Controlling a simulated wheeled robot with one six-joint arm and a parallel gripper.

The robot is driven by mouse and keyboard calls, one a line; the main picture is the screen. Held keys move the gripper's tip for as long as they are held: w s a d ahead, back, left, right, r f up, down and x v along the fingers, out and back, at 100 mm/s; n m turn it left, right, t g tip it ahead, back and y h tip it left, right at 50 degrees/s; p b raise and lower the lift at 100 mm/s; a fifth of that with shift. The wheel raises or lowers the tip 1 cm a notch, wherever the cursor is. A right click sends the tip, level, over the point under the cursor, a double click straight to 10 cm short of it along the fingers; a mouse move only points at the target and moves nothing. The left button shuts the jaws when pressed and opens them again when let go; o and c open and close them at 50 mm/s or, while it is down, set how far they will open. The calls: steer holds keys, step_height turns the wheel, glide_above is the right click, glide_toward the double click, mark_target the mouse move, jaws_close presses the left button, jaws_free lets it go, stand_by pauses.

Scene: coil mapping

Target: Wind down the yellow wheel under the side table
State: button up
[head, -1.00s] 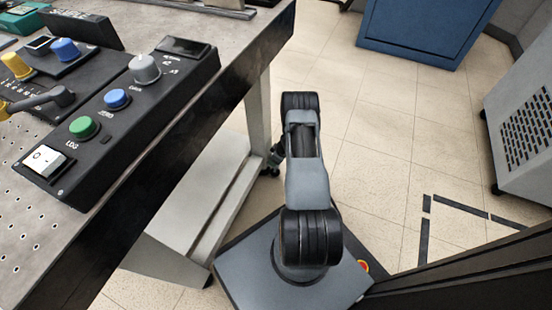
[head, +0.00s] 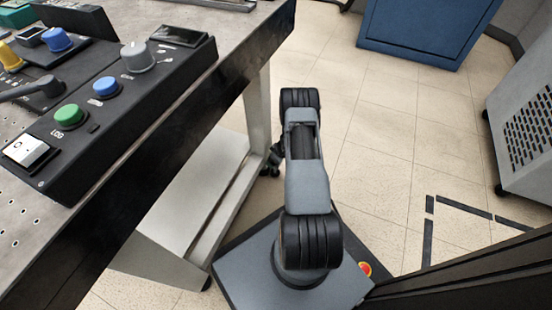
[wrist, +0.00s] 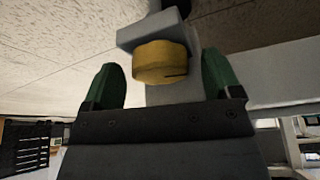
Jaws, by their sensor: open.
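The yellow wheel (wrist: 160,63) shows in the wrist view below a grey bracket on a table leg (wrist: 172,92). My gripper (wrist: 165,80) has two green fingers, spread apart, one to each side of the wheel in the picture. Whether the fingers are level with the wheel or short of it, I cannot tell; no contact shows. The wheel is hidden in the head view. There the perforated table (head: 20,235) stands at left, with my arm reaching down beside its edge. My gripper is not clearly visible there.
A black control box (head: 90,110) with knobs and buttons lies on the table top. A lower shelf (head: 205,180) is under it. A blue cabinet (head: 420,30) stands at the back and a grey vented unit (head: 525,140) at right. Tiled floor between is clear.

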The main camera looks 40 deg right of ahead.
steer(key=p+v, duration=0.4)
steer(key=v, duration=0.9)
steer(key=shift+s+r, duration=0.2)
steer(key=shift+r, duration=0.1)
steer(key=shift+d, duration=0.1)
